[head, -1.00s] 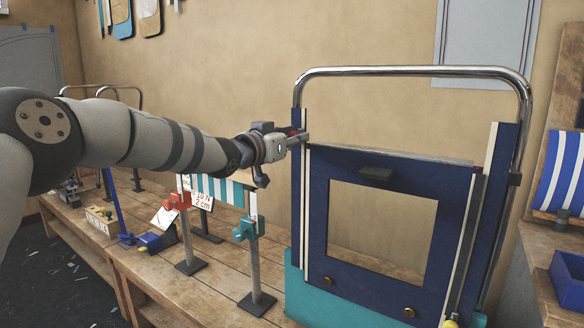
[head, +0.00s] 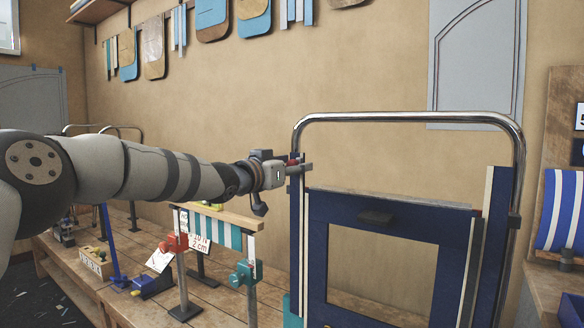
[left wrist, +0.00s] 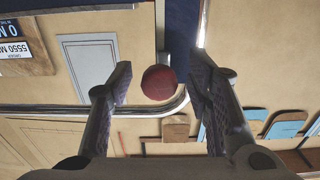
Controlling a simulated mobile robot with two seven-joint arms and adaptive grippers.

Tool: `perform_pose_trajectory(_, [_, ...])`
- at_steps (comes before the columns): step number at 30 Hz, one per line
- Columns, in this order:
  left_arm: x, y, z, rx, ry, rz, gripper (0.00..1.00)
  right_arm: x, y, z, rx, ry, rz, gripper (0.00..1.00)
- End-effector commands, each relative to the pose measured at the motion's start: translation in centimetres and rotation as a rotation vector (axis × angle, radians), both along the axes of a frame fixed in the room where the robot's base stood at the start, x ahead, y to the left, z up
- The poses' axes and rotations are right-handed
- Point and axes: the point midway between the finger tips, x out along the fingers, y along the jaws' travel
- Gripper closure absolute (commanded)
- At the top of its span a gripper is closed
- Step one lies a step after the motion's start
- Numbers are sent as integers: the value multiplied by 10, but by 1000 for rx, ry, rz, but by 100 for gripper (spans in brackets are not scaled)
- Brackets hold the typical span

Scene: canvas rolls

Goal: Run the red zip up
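My left gripper (head: 301,167) is at the upper left of a dark blue panel (head: 375,208) with a square opening, beside the top of a blue upright strip (head: 296,215). A small red piece, probably the zip's pull (head: 293,160), shows at its fingers. In the left wrist view a round red knob (left wrist: 158,82) lies between the two spread fingers (left wrist: 160,88), with a visible gap on each side. I cannot tell whether the fingers reach around it in depth. The zip's teeth cannot be made out. My right gripper is not in view.
A chrome tube frame (head: 410,117) arches around the panel, close above my gripper. A small stand with a striped blue-and-white cloth (head: 216,229) and red and teal clamps is below my arm on the wooden bench (head: 215,300). A striped roll (head: 560,210) is at the right.

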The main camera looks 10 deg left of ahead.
Motion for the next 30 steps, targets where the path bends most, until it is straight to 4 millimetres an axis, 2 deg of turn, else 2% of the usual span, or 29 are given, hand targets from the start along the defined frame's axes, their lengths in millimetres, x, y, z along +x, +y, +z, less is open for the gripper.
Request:
perform_pose_trajectory(5, [-1, 0, 0, 0, 0, -1, 55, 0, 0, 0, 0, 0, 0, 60])
perform_pose_trajectory(8, [-11, 3, 1, 0, 0, -4, 55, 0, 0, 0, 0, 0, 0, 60])
perform_pose_trajectory(18, [-85, 31, 1, -3, 0, 1, 55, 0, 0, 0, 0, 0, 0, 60])
perform_pose_trajectory(21, [-101, 37, 1, -1, -1, 1, 55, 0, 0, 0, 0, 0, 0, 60])
perform_pose_trajectory(24, [-110, 40, 0, 0, 0, 0, 55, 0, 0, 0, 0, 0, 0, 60])
perform_pose_trajectory(30, [-113, 41, 0, 0, 0, 0, 55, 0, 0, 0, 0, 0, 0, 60])
